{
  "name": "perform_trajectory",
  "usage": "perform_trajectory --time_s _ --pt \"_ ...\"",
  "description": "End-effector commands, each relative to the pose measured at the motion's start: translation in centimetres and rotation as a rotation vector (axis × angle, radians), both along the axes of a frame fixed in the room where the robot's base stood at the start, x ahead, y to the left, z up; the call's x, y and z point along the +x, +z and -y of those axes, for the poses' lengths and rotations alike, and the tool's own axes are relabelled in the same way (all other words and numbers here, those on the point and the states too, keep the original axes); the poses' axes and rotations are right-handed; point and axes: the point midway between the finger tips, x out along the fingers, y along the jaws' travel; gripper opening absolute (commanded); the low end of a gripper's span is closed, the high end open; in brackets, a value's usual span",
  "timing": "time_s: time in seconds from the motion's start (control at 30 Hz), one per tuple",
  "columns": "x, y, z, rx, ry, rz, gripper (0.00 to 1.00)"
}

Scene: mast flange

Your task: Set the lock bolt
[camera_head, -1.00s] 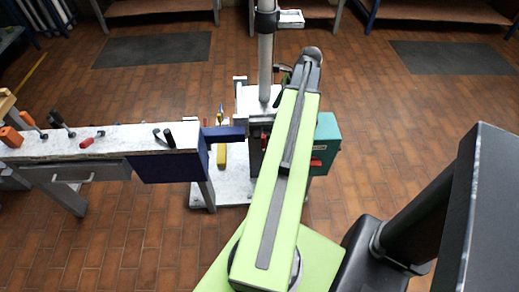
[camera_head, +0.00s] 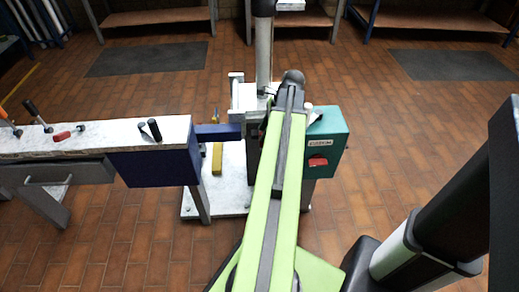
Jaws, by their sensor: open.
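The pale mast (camera_head: 263,55) stands upright in a light grey fixture (camera_head: 237,95) on a white base plate (camera_head: 228,195). My green arm reaches up the middle of the view towards the mast and covers much of the fixture's right side. My gripper is hidden beyond the dark far end of my arm. I cannot make out a lock bolt or the flange; they may be behind my arm. A teal box (camera_head: 333,125) with a label and a red switch (camera_head: 317,161) sits right of my arm.
A white-topped bench (camera_head: 100,135) with a dark blue end (camera_head: 155,168) stands at the left, holding several tools. A blue bar (camera_head: 218,132) spans from it to the fixture. A yellow piece (camera_head: 217,158) is near the base plate.

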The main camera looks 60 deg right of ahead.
Motion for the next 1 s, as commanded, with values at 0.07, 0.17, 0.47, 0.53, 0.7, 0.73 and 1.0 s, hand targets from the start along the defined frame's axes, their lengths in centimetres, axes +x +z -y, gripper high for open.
perform_trajectory --time_s 0.07,0.17,0.47,0.53,0.7,0.73,1.0 --pt "0.6 -2.6 -0.4 0.000 0.001 0.000 0.44" --pt "1.1 -4.0 -0.8 0.000 0.000 0.000 0.44" --pt "1.7 -5.2 -1.2 0.000 -0.001 0.000 0.44" --pt "1.7 -5.1 -1.2 0.000 -0.001 0.000 0.44" --pt "1.7 -5.1 -1.2 0.000 -0.002 0.000 0.38" --pt "1.7 -5.1 -1.2 0.000 -0.002 0.000 0.34" --pt "1.6 -5.1 -1.2 0.000 -0.002 0.000 0.00"
